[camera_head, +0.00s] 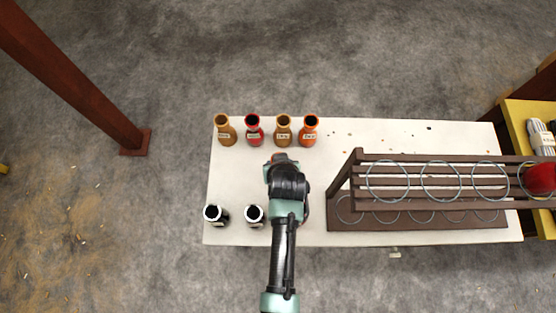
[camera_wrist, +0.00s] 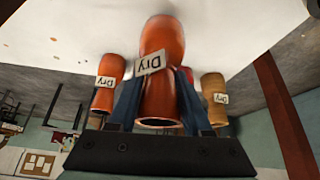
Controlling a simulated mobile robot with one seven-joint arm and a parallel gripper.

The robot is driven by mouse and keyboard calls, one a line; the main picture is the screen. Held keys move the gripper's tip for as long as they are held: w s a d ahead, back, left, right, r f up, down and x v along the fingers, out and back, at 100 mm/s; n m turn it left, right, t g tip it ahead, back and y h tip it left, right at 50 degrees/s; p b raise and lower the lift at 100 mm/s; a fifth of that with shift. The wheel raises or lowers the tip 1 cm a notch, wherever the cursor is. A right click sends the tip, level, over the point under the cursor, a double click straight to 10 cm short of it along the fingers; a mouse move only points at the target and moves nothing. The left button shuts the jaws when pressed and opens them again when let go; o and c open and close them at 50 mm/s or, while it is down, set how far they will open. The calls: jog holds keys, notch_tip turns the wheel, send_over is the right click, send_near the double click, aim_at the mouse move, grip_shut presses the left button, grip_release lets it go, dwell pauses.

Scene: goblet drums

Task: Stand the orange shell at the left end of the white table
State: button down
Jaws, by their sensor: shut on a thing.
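The orange shell (camera_wrist: 162,98), with a white "Dry" label, is between the blue fingers of my gripper (camera_wrist: 160,78) in the wrist view. My gripper (camera_head: 282,162) is shut on it. In the head view my gripper is over the white table (camera_head: 240,180), just in front of the back row of shells, and hides most of the held shell. Only a small reddish patch shows at its tip. I cannot tell whether the shell touches the table. The table's left end is bare between the front and back rows.
Along the back stand a mustard shell (camera_head: 226,132), a red shell (camera_head: 254,132), another mustard shell (camera_head: 283,133) and another orange shell (camera_head: 309,133). Two black-and-white shells (camera_head: 215,214) (camera_head: 254,214) stand in front. A brown rack (camera_head: 420,236) with rings fills the right side.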

jog(key=shift+f, duration=1.75)
jog(key=shift+f, duration=0.2)
jog(key=shift+c, duration=1.6)
grip_release()
jog(key=shift+r, duration=0.1)
jog(key=shift+r, duration=0.1)
